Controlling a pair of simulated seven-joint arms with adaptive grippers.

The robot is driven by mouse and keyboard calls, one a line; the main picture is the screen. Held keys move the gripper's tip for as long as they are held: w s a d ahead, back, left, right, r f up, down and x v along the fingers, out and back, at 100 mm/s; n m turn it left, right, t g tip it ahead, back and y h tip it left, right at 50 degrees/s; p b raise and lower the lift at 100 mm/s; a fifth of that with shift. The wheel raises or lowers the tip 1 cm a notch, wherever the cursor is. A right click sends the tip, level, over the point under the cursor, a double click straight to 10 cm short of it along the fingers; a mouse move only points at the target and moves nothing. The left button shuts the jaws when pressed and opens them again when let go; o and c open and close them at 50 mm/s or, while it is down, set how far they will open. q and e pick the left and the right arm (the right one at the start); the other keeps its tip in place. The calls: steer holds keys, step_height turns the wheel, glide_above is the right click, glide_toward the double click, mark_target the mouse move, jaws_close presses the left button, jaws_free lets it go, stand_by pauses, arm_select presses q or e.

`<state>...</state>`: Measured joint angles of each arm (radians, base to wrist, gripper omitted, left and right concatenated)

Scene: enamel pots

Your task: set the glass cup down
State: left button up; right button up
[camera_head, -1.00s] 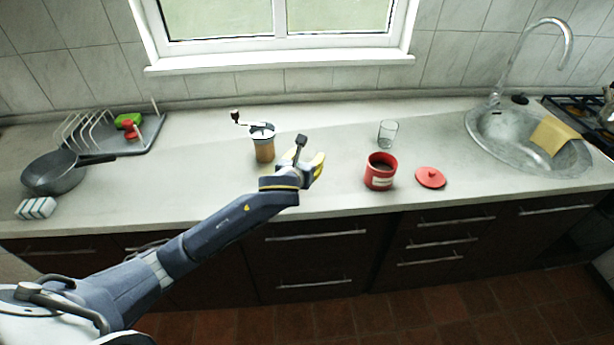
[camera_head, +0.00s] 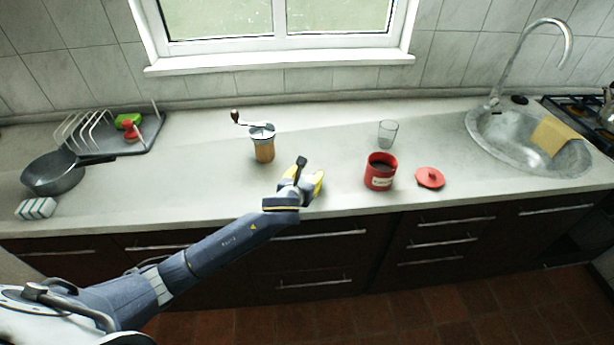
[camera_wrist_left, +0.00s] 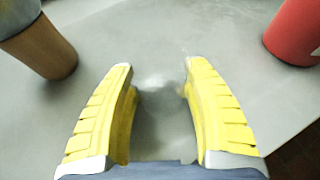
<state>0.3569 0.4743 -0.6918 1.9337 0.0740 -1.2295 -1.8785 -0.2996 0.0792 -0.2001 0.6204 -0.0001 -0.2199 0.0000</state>
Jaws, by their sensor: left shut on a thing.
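My left gripper (camera_head: 307,183) is over the front part of the counter, between the coffee grinder and the red canister. In the left wrist view its yellow fingers (camera_wrist_left: 158,90) stand apart, shut on a clear glass cup (camera_wrist_left: 160,108). The cup shows only as a faint see-through shape between them, and its outline and base are hard to make out. In the head view the fingers hide it. I cannot tell whether it touches the counter. Another clear glass (camera_head: 388,133) stands upright behind the red canister. My right gripper is not in view.
The coffee grinder (camera_head: 264,147) stands behind and left of the gripper. The red canister (camera_head: 380,172) is to the right, with its lid (camera_head: 430,178) beside it. The counter (camera_head: 215,180) is clear around the gripper. Its front edge is close. The sink (camera_head: 515,150) is far right.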

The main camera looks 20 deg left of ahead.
arm_select(q)
steer(key=o, duration=1.2)
steer(key=shift+f, duration=0.15)
steer(key=shift+r, duration=0.2)
steer(key=v, duration=1.2)
